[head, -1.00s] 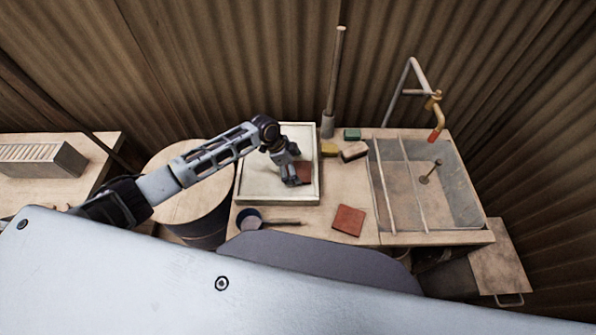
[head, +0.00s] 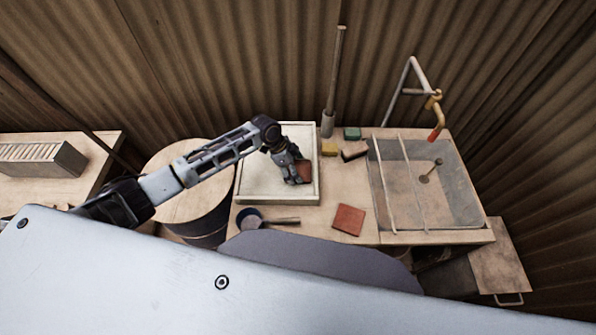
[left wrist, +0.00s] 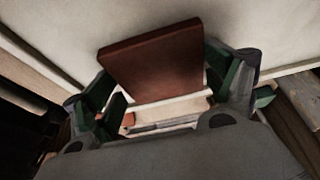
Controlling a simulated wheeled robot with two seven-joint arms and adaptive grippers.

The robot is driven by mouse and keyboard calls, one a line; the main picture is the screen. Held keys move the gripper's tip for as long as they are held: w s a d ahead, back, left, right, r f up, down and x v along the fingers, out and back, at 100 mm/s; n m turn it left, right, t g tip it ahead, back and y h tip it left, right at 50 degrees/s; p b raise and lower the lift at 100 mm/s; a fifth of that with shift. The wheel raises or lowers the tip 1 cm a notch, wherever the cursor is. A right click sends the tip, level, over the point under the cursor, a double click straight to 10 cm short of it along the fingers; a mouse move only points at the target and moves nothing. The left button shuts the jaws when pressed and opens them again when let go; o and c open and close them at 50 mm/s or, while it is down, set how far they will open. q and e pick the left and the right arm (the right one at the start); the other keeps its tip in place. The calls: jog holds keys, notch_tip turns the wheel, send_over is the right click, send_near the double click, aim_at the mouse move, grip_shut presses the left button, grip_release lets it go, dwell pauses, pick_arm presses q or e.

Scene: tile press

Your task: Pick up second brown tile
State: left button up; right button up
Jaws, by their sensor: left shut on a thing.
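A brown tile (head: 304,171) is between the fingers of my left gripper (head: 293,174), over the right part of a shallow pale tray (head: 262,200). The left wrist view shows the tile (left wrist: 155,65) gripped at both side edges by the green-padded fingers of my left gripper (left wrist: 165,95), tilted against the tray. I cannot tell its exact height above the tray floor. My right gripper is not in view.
A sink basin (head: 460,205) with a bent tap (head: 433,105) is at the right. Green (head: 352,133) and yellow (head: 329,149) blocks and a brush (head: 354,151) lie behind. A round pan (head: 249,218) with a handle is at front left. An upright pole (head: 334,80) stands behind the tray.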

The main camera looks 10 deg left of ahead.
pick_arm(q)
jog(key=shift+r, duration=0.1)
notch_tip(320, 180, up, 10)
jog(key=shift+b, duration=0.45)
dwell(0.4)
jog(key=shift+d, duration=0.1)
dwell(0.4)
